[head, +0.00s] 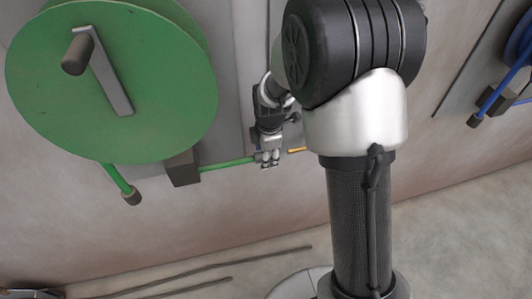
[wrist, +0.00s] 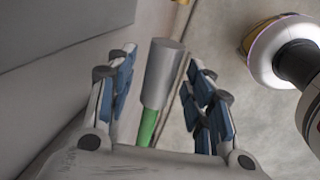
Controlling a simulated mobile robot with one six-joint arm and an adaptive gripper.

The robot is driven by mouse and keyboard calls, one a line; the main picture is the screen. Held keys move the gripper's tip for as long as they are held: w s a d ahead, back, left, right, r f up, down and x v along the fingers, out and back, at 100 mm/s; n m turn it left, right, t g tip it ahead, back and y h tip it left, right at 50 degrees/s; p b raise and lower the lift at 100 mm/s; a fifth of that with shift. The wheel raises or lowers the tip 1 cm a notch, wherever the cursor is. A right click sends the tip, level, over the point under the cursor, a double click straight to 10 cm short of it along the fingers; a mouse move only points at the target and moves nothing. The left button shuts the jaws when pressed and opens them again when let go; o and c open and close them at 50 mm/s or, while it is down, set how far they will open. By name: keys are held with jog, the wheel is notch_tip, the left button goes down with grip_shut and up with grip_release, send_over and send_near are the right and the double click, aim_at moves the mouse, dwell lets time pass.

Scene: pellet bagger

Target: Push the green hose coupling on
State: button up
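The green hose coupling (wrist: 163,75) is a grey metal cylinder on the end of a green hose (wrist: 147,127). In the wrist view it stands between the two fingers of my gripper (wrist: 165,90), with a visible gap on each side. The gripper is open around it. In the head view the green hose (head: 228,163) runs right from a dark block under the reel to my gripper (head: 268,160). There the fingers hide the coupling. A short yellow piece (head: 296,150) shows just right of the gripper, partly behind my arm.
A large green reel (head: 150,95) with a crank fills the upper left. A green rod with a dark end (head: 130,194) hangs below it. A blue reel (head: 520,45) is at the right edge. Dark thin strips (head: 215,267) lie on the floor, which is otherwise mostly clear.

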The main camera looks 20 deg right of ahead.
grip_shut()
dwell(0.4)
jog(key=shift+d, duration=0.1)
